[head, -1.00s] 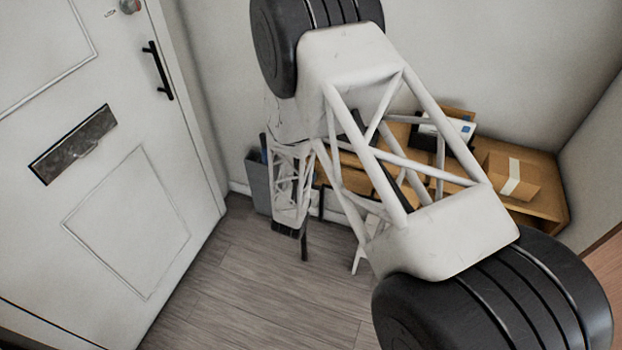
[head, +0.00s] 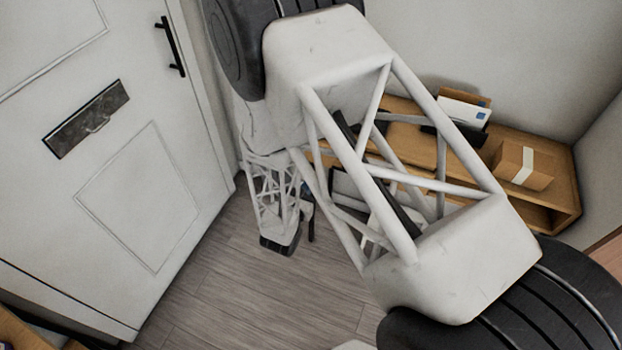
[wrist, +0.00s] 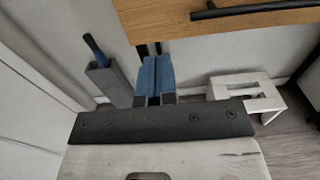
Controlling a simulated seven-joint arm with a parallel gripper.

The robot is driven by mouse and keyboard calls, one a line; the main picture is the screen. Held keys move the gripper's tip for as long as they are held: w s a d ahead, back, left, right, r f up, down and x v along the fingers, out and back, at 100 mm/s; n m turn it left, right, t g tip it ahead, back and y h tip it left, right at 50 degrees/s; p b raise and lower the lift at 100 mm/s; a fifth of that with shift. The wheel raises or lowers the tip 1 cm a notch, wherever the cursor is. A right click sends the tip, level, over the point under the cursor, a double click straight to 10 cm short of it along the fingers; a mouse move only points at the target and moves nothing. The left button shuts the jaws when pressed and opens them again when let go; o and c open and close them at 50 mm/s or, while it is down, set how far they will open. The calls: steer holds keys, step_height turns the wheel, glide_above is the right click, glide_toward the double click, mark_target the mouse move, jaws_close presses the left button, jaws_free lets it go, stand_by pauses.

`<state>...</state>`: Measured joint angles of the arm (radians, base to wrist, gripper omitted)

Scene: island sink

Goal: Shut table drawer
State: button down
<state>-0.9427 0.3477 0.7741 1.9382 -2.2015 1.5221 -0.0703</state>
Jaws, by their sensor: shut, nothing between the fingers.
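The wooden table (head: 566,191) stands against the wall at the right in the head view, partly behind my arm. In the wrist view a wooden drawer front (wrist: 175,22) with a black bar handle (wrist: 255,9) crosses the top right. How far the drawer stands out cannot be told. My gripper (wrist: 155,62) has blue fingers, shut together and empty. Its tips are at the lower left part of the drawer front in the picture; contact cannot be told. In the head view my arm hides much of the table front.
A cardboard box (head: 522,166) and white envelopes (head: 464,109) are on the table. A grey bin (wrist: 108,82) with a blue umbrella-like thing stands left of my fingers; a white stool-like thing (wrist: 262,92) is at right. The white door (head: 120,170) is at left, with bare floor (head: 240,285) between.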

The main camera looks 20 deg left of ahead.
steer(key=shift+s, duration=0.85)
steer(key=w+d+r+m+g+h, duration=0.2)
steer(key=d+r+m+g+h, duration=0.55)
steer(key=d+r, duration=0.6)
steer(key=w+d+r+m+g+h, duration=0.1)
steer(key=d+r+m+g+h, duration=0.35)
steer(key=d+r+m, duration=0.95)
steer(key=s+d+r+m+g+y, duration=0.2)
steer(key=s+d+r+m+g, duration=0.1)
steer(key=s+d, duration=0.3)
steer(key=s+d+r+m+g+y, duration=0.2)
steer(key=s+d+m+g+y, duration=0.15)
steer(key=d, duration=0.55)
steer(key=s+d+r+m+t+y, duration=0.1)
steer(key=s+r+m+t+y, duration=0.2)
steer(key=s+r+m+y, duration=0.3)
steer(key=s+r+m, duration=0.2)
steer(key=s+r, duration=0.1)
steer(key=s, duration=0.2)
steer(key=shift+s+d, duration=0.35)
steer(key=shift+s, duration=0.05)
